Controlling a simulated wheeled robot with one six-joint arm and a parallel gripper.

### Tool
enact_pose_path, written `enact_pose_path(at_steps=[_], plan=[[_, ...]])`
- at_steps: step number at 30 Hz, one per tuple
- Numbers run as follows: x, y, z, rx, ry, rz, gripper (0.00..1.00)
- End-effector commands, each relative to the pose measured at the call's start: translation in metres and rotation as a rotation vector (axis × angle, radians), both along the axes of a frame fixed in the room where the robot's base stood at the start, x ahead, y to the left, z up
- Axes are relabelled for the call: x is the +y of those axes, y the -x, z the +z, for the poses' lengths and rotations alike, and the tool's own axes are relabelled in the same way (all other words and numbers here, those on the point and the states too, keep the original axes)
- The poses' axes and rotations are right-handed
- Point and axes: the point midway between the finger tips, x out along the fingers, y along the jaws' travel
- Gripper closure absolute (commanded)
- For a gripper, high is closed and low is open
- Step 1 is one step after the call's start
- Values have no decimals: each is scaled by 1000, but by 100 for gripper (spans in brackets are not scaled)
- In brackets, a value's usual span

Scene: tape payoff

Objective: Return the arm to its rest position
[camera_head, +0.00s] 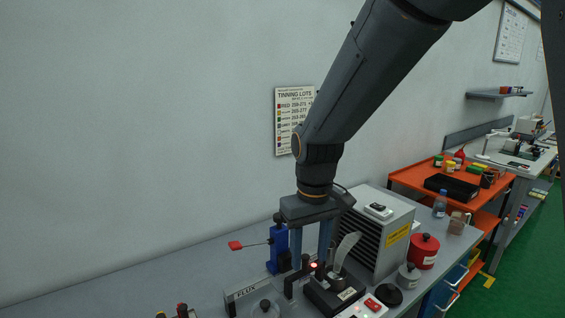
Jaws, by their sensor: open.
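My arm comes down from the top right across the picture. My gripper (310,262) hangs from it, pointing down over the grey bench (130,290). Its two fingers are apart, and I see nothing held between them. The fingertips are low, close to a small black device with a red light (335,293) and a curved pale strip (346,247). I cannot tell whether the fingers touch anything there. A blue stand with a red-tipped lever (278,250) is just left of the fingers.
A grey vented box (372,245) stands close right of the gripper. A red pot (424,252), a FLUX holder (246,291) and a bottle (440,204) are on the bench. An orange cart (405,178) is beyond. The wall behind carries a TINNING LOTS sign (290,122).

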Motion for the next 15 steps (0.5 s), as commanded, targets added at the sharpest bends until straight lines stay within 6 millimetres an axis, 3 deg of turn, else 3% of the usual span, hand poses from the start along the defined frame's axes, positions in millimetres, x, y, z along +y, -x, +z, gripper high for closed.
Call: enact_pose_path(at_steps=[5, 10, 15], plan=[[-44, 13, -43, -20, -7, -116, 58], [-95, 39, -95, -51, -16, -270, 58], [-126, 64, -128, -78, -22, -384, 58]])
